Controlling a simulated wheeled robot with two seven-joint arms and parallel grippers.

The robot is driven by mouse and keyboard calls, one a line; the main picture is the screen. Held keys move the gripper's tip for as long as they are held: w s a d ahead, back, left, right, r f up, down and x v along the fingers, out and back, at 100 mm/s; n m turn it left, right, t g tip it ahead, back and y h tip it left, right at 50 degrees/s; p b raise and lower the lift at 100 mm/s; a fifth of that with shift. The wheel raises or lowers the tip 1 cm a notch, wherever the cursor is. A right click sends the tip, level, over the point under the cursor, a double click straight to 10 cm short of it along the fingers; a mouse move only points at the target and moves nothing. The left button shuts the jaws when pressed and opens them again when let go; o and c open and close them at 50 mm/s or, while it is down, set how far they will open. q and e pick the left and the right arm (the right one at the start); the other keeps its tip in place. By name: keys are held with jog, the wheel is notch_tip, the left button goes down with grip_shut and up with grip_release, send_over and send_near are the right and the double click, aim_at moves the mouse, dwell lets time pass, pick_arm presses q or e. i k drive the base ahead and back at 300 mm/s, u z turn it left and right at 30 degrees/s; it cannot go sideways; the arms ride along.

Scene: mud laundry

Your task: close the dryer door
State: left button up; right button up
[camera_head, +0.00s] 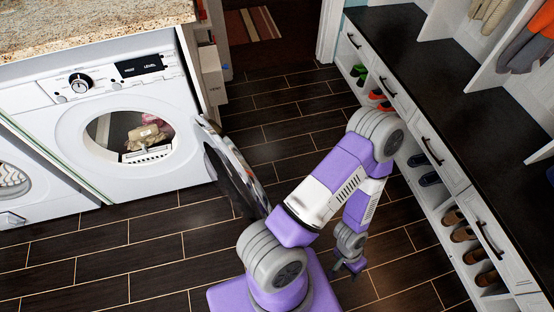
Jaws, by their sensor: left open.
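The white dryer (60,125) stands at the left with its round opening uncovered. Light-coloured laundry (146,134) shows inside the drum. The dryer door (232,165) hangs open on the right side of the opening and sticks out over the floor. I see it nearly edge-on, and my arm hides part of it. My left gripper (350,268) is open and empty, pointing down over the floor, well to the right of the door and apart from it. My right gripper is not in view.
A second white machine (14,190) stands left of the dryer, under a granite counter (90,22). A long bench (430,70) with drawers and shoe cubbies runs along the right, close to my arm. Dark tiled floor (285,120) lies clear beyond the door.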

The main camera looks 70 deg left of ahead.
aim_at(216, 144)
jog(key=i, duration=1.75)
jog(key=u, duration=4.2)
jog(key=i, duration=0.5)
jog(key=u, duration=0.05)
